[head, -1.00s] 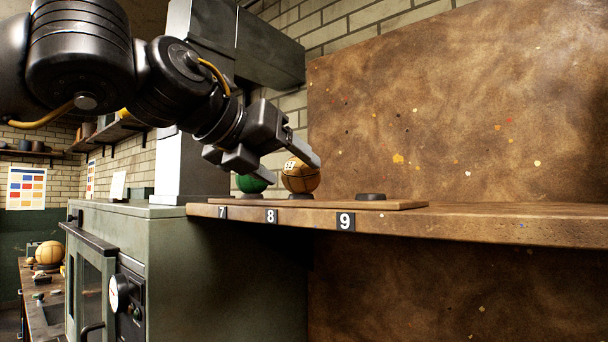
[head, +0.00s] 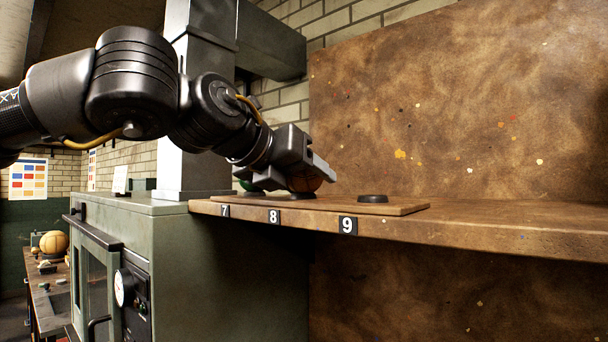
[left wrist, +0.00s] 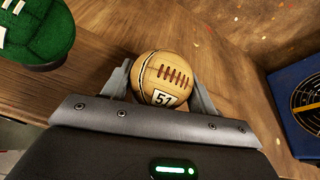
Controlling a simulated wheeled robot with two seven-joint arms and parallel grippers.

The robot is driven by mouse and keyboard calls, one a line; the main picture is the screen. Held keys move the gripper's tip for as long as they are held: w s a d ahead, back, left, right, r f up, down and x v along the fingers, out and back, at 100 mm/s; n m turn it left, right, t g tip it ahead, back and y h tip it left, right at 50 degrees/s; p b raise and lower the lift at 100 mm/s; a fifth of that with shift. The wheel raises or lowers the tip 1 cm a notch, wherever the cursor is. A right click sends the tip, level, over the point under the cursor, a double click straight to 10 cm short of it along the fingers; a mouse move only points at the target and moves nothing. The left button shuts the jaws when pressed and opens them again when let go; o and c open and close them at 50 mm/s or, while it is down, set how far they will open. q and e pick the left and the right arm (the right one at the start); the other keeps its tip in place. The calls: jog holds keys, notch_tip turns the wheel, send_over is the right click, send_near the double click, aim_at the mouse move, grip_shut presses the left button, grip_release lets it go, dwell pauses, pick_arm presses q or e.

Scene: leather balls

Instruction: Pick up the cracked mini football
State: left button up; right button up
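A tan leather ball (left wrist: 160,76) with brown lacing and the number 51 lies between the fingers of my left gripper (left wrist: 160,68) in the left wrist view. A thin dark line runs down its left side; I cannot tell if it is a seam or a crack. In the head view the ball (head: 305,184) shows partly behind the left gripper (head: 290,178), on a dark stand above label 8. The fingers stand apart on either side of the ball, with no clear grip on it. My right gripper is out of view.
A green ball (head: 248,185) stands just left, and also shows in the left wrist view (left wrist: 38,32). An empty dark stand (head: 373,198) sits above label 9. The shelf (head: 500,222) is clear to the right. Behind it rises a brown panel (head: 460,110).

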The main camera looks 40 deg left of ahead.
pick_arm(q)
jog(key=shift+c, duration=0.2)
jog(key=shift+w+r+b, duration=0.1)
jog(key=shift+r+b, duration=0.25)
jog(key=shift+r, duration=0.25)
jog(key=r, duration=0.1)
jog(key=s+r, duration=0.1)
jog(key=r, duration=0.1)
jog(key=shift+d+r, duration=0.15)
jog(key=s+d+r+p, duration=0.3)
jog(key=s+r, duration=0.5)
jog(key=s, duration=0.4)
jog(key=shift+s+d+r+p, duration=0.25)
jog(key=shift+s+d+p, duration=0.05)
jog(key=shift+d+p, duration=0.1)
